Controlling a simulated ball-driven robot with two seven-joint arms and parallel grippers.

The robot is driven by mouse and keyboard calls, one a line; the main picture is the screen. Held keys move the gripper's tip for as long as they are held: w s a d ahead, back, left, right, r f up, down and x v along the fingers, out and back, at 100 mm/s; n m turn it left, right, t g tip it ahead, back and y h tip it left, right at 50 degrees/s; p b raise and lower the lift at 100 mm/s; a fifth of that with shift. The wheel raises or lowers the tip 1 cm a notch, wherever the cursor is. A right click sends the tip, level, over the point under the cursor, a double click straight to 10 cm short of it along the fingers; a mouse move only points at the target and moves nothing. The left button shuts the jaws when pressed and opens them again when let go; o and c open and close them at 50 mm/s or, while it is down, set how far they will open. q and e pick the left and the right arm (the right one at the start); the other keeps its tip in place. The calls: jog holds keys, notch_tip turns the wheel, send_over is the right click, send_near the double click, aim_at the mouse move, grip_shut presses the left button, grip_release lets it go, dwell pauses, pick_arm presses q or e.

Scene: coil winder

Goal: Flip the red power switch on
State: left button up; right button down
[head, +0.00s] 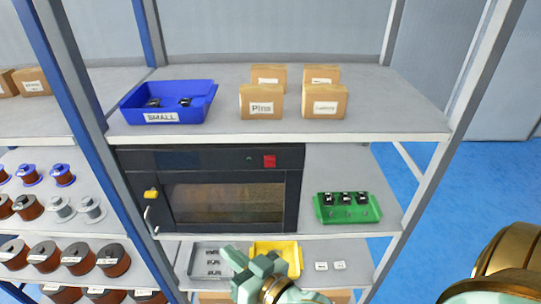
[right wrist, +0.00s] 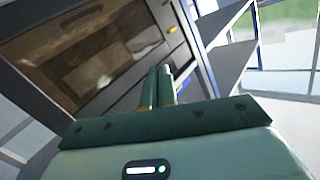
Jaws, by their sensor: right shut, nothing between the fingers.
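The winder is a dark box with a brown window, on the middle shelf. Its on or off position is too small to tell. My right gripper (head: 255,264) is below the winder in the head view, in front of the lower shelf and apart from the switch. In the right wrist view its fingers (right wrist: 160,87) are shut with nothing between them, and the winder (right wrist: 85,50) shows tilted beyond them. My left gripper is out of view.
A green tray (head: 347,217) with small parts stands right of the winder. Below are a grey tray (head: 210,264) and a yellow bin (head: 288,250). Above are a blue bin (head: 190,108) and cardboard boxes (head: 324,102). Metal uprights (head: 426,190) frame the shelves; wire spools are at left.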

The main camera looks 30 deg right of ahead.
aim_at(269, 160)
jog(key=d+r+m+t+h, duration=0.1)
jog(key=d+m+h, duration=0.1)
jog(key=m+h, duration=0.3)
jog(key=s+d+r+m+t+h, duration=0.1)
jog(key=d+m+h, duration=0.2)
jog(key=m, duration=0.8)
jog(key=d+r+m+h, duration=0.1)
jog(key=d+m+h, duration=0.2)
jog(key=m+h, duration=0.5)
jog(key=shift+s+r+t, duration=0.15)
jog(key=shift+t, duration=0.25)
jog(key=p+x, duration=0.1)
jog(key=x, duration=0.5)
jog(key=p+x, duration=0.2)
jog(key=x, duration=0.5)
jog(key=shift+r, duration=0.25)
jog(key=shift+w+d+r, duration=0.1)
jog(key=shift+w+d, duration=0.15)
jog(key=shift+w, duration=0.15)
